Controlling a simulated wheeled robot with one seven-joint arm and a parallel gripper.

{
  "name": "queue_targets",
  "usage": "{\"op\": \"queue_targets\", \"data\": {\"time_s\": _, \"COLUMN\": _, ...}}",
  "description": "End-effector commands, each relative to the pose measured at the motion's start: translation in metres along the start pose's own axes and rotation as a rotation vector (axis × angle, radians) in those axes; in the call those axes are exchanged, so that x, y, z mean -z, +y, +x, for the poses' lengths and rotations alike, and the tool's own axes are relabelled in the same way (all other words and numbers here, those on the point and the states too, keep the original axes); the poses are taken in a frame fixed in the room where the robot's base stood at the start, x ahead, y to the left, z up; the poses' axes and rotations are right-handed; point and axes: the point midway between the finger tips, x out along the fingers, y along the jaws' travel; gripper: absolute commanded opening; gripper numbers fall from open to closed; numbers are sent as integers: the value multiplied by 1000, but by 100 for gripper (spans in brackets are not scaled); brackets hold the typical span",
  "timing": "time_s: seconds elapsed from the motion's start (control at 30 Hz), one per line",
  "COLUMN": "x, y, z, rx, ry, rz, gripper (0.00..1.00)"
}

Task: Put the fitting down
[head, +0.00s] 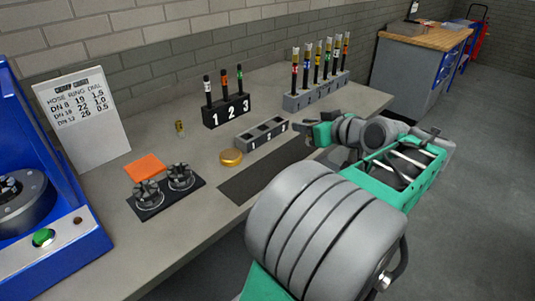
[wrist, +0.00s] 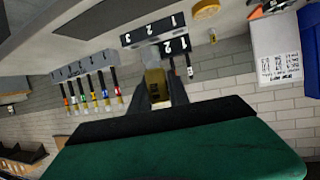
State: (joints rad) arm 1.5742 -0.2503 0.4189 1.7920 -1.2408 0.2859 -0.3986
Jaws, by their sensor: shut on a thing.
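My gripper (wrist: 157,98) is shut on a dull brass fitting (wrist: 154,82), held between the two dark fingers in the wrist view. In the head view my gripper (head: 306,128) is over the right part of the bench, right of the grey numbered tray (head: 261,133); the held fitting cannot be made out there. The grey tray has several square pockets and also shows beyond the fingers in the wrist view (wrist: 150,31). A second small brass piece (head: 180,127) stands on the bench left of the black 1-2-3 block (head: 228,111).
The black block holds three hoses. A grey rack (head: 316,91) with several coloured hoses stands behind my gripper. A gold disc (head: 231,158), dark mat (head: 255,180), orange square (head: 145,167), two black knobbed parts (head: 165,189), a sign (head: 83,120) and blue machine (head: 40,210) share the bench.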

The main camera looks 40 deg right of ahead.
Motion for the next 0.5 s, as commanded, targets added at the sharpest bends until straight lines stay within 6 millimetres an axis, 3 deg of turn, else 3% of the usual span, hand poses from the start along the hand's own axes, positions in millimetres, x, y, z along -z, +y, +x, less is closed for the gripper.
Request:
{"op": "queue_targets", "data": {"time_s": 0.23, "x": -6, "y": -51, "z": 67, "rx": 17, "ry": 0, "rz": -5, "gripper": 0}}
{"op": "queue_targets", "data": {"time_s": 0.4, "x": -32, "y": -68, "z": 103, "rx": 13, "ry": -1, "rz": -2, "gripper": 0}}
{"op": "queue_targets", "data": {"time_s": 0.5, "x": -39, "y": -72, "z": 114, "rx": 8, "ry": 1, "rz": -2, "gripper": 0}}
